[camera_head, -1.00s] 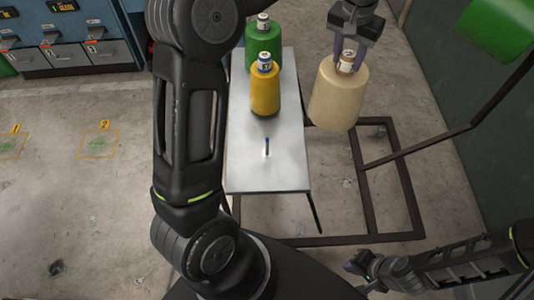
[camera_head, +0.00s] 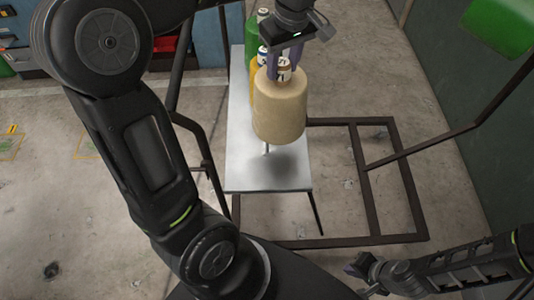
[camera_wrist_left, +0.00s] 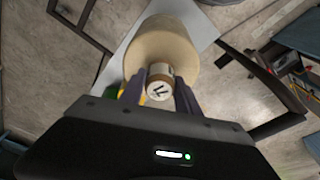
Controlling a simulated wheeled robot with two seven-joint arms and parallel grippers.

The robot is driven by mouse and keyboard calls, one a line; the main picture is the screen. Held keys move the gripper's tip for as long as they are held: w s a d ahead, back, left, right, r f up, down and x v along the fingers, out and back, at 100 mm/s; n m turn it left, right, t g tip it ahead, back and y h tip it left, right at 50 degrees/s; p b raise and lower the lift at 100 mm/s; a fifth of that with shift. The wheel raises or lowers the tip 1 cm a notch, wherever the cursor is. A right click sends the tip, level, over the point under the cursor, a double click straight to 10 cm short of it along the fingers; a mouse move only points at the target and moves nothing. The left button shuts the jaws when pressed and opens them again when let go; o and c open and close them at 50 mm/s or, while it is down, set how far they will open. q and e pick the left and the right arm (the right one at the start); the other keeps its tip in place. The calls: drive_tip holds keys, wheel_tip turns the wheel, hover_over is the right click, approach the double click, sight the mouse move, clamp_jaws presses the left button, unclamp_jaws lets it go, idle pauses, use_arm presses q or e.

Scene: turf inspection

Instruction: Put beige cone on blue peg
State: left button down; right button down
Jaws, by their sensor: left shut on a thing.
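The beige cone (camera_head: 280,110) hangs upright above the metal table (camera_head: 240,175), its shadow on the tabletop below. My left gripper (camera_head: 283,70) is shut on the neck at its top. In the left wrist view the beige cone (camera_wrist_left: 163,42) fills the upper middle, with its labelled neck between the fingers of the left gripper (camera_wrist_left: 158,88). The peg (camera_head: 266,149) shows only as a short pale stem just below the cone's bottom edge; its blue top is hidden behind the cone. My right gripper (camera_head: 361,267) is at the lower right, away from the table; its jaw opening is unclear.
A yellow cone (camera_head: 254,90) and a green cone (camera_head: 251,40) stand on the table behind the beige cone, partly hidden. A dark metal frame (camera_head: 375,238) stands on the floor to the right. The table's near end is clear.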

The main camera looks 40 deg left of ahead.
sight(269, 84)
use_arm(q)
drive_tip(key=shift+s+a+f+n, duration=0.2)
drive_tip(key=shift+s+a+n, duration=0.25)
drive_tip(key=shift+s+n, duration=0.4)
drive_tip(key=shift+s+a+f+n, duration=0.15)
drive_tip(key=shift+s+a+n, duration=0.3)
drive_tip(key=shift+s+n, duration=0.35)
drive_tip(key=shift+f, duration=0.1)
drive_tip(key=shift+f, duration=3.05)
drive_tip(key=shift+f, duration=1.95)
drive_tip(key=c, duration=0.9)
unclamp_jaws()
drive_tip(key=shift+f, duration=0.1)
